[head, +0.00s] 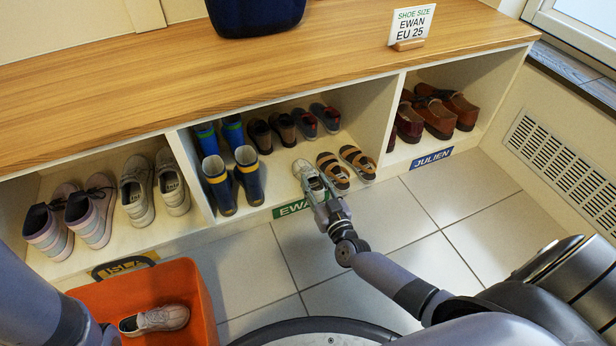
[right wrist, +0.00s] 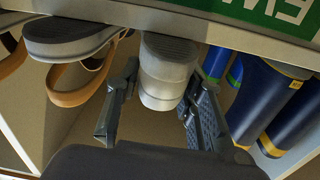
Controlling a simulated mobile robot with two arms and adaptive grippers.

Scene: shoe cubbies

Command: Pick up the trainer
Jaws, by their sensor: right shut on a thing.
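A pale grey-white trainer (head: 309,180) is at the front edge of the middle cubby, toe inward. My right gripper (head: 325,207) is shut on its heel end. In the right wrist view the pale trainer (right wrist: 168,70) sits between the two fingers of the gripper (right wrist: 160,110), one on each side. Another trainer, beige (head: 158,318), lies in the orange crate (head: 205,300) on the floor. My left arm shows at the lower left, but its gripper is not in view.
Brown strapped sandals (head: 346,170) stand right beside the trainer. Blue boots (head: 234,180) and dark shoes (head: 272,132) share the cubby, above the green EWAN label (head: 290,207). Cubby walls flank them. Brown shoes (head: 438,115) fill the right cubby. The tiled floor in front has free room.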

